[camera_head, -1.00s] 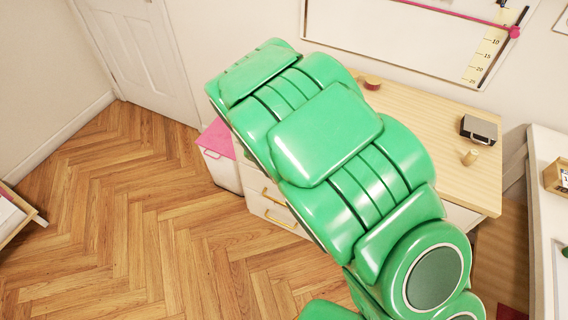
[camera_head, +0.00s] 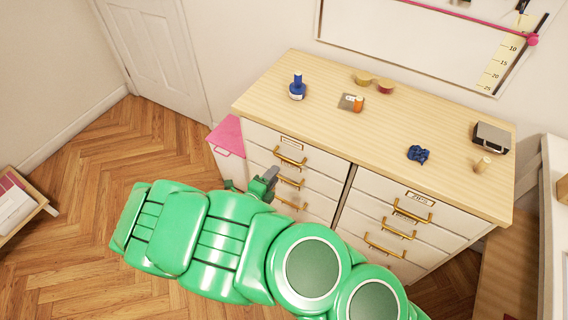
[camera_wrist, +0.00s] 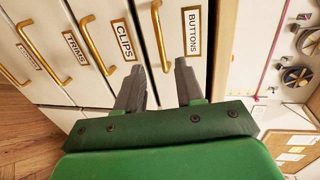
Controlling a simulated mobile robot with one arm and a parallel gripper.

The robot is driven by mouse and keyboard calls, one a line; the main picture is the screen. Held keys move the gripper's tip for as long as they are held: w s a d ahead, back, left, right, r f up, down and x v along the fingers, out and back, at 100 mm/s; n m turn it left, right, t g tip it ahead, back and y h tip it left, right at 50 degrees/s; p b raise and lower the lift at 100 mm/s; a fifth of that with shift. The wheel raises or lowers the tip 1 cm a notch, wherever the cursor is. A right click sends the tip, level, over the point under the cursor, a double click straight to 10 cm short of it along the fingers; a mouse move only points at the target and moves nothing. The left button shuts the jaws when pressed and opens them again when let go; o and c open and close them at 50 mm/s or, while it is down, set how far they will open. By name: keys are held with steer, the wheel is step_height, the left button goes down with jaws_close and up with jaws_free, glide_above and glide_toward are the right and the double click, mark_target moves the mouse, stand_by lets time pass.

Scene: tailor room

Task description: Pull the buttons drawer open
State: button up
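The buttons drawer (camera_wrist: 193,75) is in the wrist view, which is turned sideways, with its "BUTTONS" label (camera_wrist: 193,32) and brass bar handle (camera_wrist: 160,35). In the head view it is the top drawer (camera_head: 265,138) of the dresser's left column and looks shut. My gripper (camera_wrist: 159,66) is open and empty, its two grey fingers pointing at the drawer front. In the wrist view, the handle's near end appears between the fingertips; contact cannot be told. In the head view my gripper (camera_head: 271,175) is left of and below the top handle (camera_head: 290,157).
Clips (camera_wrist: 115,75) and trims (camera_wrist: 80,80) drawers lie beside it. The dresser top (camera_head: 330,75) holds a blue bottle (camera_head: 297,88), spools (camera_head: 385,86) and a dark blue item (camera_head: 417,154). A pink-topped box (camera_head: 227,136) stands left.

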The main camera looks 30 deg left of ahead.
steer(key=x, duration=0.7)
steer(key=shift+w, duration=0.4)
steer(key=shift+d, duration=0.1)
steer(key=shift+c, duration=0.2)
jaws_close()
stand_by(0.9)
